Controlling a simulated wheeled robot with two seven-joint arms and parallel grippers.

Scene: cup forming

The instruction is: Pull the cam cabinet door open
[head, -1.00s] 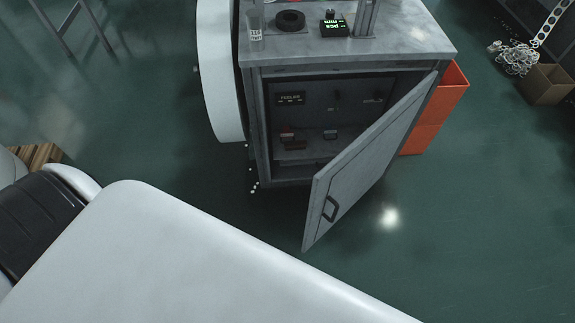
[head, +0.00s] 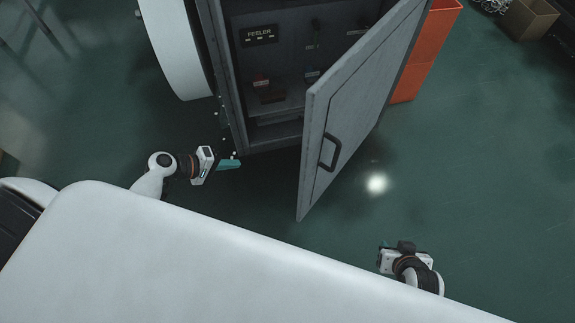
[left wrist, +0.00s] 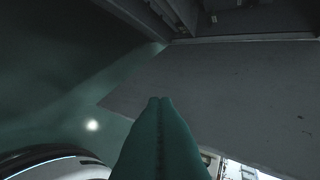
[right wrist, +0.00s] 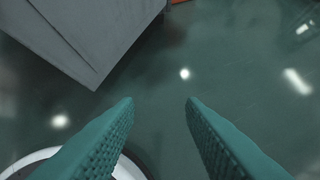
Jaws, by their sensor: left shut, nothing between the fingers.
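The grey cam cabinet door (head: 350,110) stands wide open, swung out toward me from its hinge side on the right. Its dark bar handle (head: 329,153) is on the outer face near the free edge. My left gripper (head: 236,162) is shut and empty, left of the door's free edge, in front of the opening. In the left wrist view its teal fingers (left wrist: 160,103) are together, before the grey door panel (left wrist: 220,90). My right gripper (right wrist: 160,103) is open and empty, right of the door; the door's corner (right wrist: 80,35) shows at upper left there.
The cabinet interior holds shelves and a block marked FEELER (head: 259,34). A white round housing (head: 178,45) is left of the cabinet. An orange bin (head: 425,50) stands behind the door at right. Open green floor lies right of the door.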

